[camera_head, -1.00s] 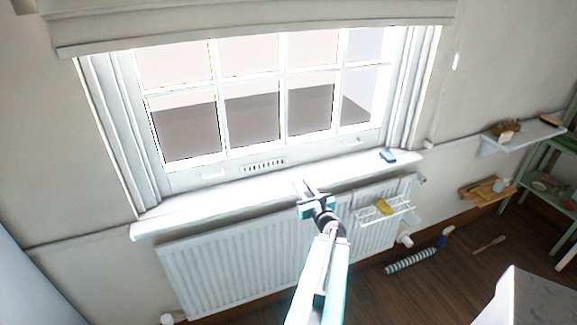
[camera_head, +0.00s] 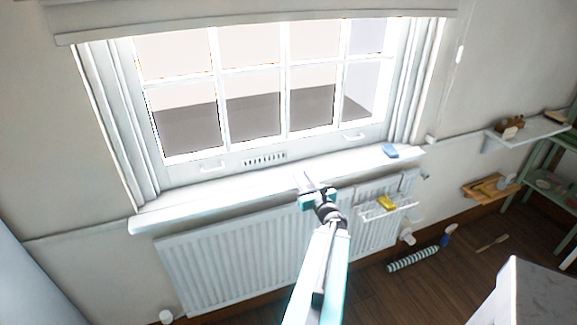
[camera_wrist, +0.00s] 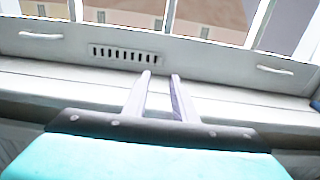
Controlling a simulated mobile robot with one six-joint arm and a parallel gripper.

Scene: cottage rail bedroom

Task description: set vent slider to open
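The vent (camera_head: 264,158) is a small slotted grille with a row of dark slots in the bottom rail of the white window; it also shows in the wrist view (camera_wrist: 125,54), above and slightly left of my fingers. I cannot make out a separate slider knob or its position. My gripper (camera_head: 304,177) is in front of the sill, below and to the right of the vent, apart from it. In the wrist view my gripper (camera_wrist: 160,76) shows two pale fingers with a narrow gap between the tips and nothing in it.
The white window sill (camera_head: 220,191) runs below the window, with a blue object (camera_head: 390,151) at its right end. A radiator (camera_head: 230,262) stands beneath, with a wire rack (camera_head: 388,212) holding a yellow item (camera_head: 386,202). Two sash handles (camera_head: 213,167) (camera_head: 354,137) flank the vent.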

